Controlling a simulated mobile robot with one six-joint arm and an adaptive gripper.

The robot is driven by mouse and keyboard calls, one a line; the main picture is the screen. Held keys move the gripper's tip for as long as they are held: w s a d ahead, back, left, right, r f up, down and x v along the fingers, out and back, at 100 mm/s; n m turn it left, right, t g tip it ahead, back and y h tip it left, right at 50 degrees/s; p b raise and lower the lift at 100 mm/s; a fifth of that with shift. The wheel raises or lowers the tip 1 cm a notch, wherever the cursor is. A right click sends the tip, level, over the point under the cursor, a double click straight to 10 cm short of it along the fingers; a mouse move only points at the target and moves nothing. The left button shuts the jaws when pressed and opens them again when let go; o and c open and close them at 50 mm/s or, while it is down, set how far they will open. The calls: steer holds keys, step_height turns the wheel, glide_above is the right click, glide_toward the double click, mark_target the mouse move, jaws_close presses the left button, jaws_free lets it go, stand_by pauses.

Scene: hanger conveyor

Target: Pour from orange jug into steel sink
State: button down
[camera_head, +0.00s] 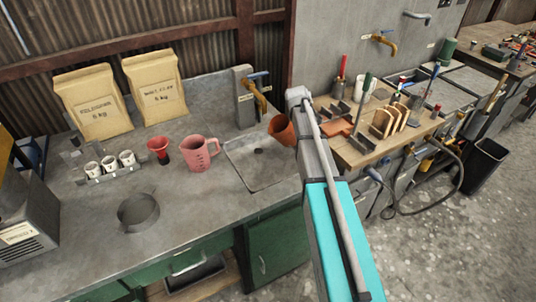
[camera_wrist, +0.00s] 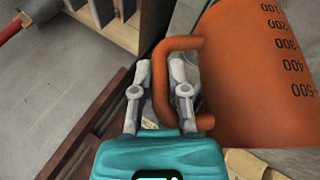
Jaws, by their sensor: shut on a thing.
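The orange jug (camera_head: 286,131) is at the right end of the grey counter in the head view, above the right side of the steel sink (camera_head: 250,179). It looks tilted, with its mouth toward the left. In the wrist view the jug (camera_wrist: 245,85) fills the right side, with black volume marks up to 500. My gripper (camera_wrist: 158,75) is shut on its orange handle, a finger on each side. The head view hides the fingers behind my arm. Whether the jug holds anything cannot be seen. The sink is shallow, with a dark drain, below a brass tap (camera_head: 258,92).
A pink jug (camera_head: 200,154) and a red cup (camera_head: 158,149) stand left of the sink. A wooden rack bench (camera_head: 365,150) is close on the right.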

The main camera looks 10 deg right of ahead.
mark_target(289, 117)
steer(key=shift+s+a+r+t+h, duration=0.15)
steer(key=shift+r+t+h, duration=0.2)
steer(key=shift+h, duration=0.25)
stand_by(0.4)
steer(key=shift+s+a+r+n+t+h+b, duration=0.1)
steer(key=shift+a+r+n+t+h+b, duration=0.35)
steer(key=shift+h+b, duration=0.55)
stand_by(0.9)
steer(key=shift+s+a+r+n+t+h+b, duration=0.15)
steer(key=shift+a+t+h+b, duration=0.15)
steer(key=shift+a+h+b, duration=0.25)
steer(key=shift+s+a+n+t+h+b, duration=0.15)
steer(key=shift+a+t+h+b, duration=0.15)
steer(key=shift+h+b, duration=0.25)
stand_by(1.3)
steer(key=shift+s+a+f+n+t+h+b, duration=0.2)
steer(key=shift+a+h+b, duration=0.3)
steer(key=shift+b, duration=0.45)
steer(key=shift+s+a+n+t+h+b, duration=0.1)
steer(key=shift+s+a+t+h+b, duration=0.25)
steer(key=shift+b, duration=0.6)
stand_by(0.8)
